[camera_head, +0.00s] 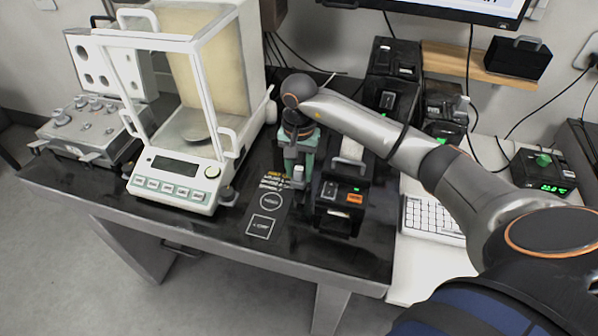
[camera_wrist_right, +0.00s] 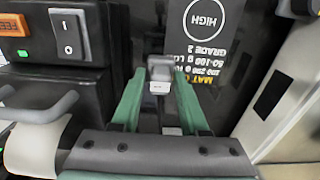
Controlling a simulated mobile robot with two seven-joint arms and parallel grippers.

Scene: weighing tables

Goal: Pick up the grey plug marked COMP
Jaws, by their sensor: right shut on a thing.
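The mat has a HIGH circle and a square outline, both bare. My left gripper is not in view.
A glass-sided balance (camera_head: 172,180) stands left of the mat. A black device with an orange button (camera_head: 340,196) stands close on the right of my gripper. A case of grey weights (camera_head: 82,128) is at far left. A white keyboard (camera_head: 432,219) lies to the right.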

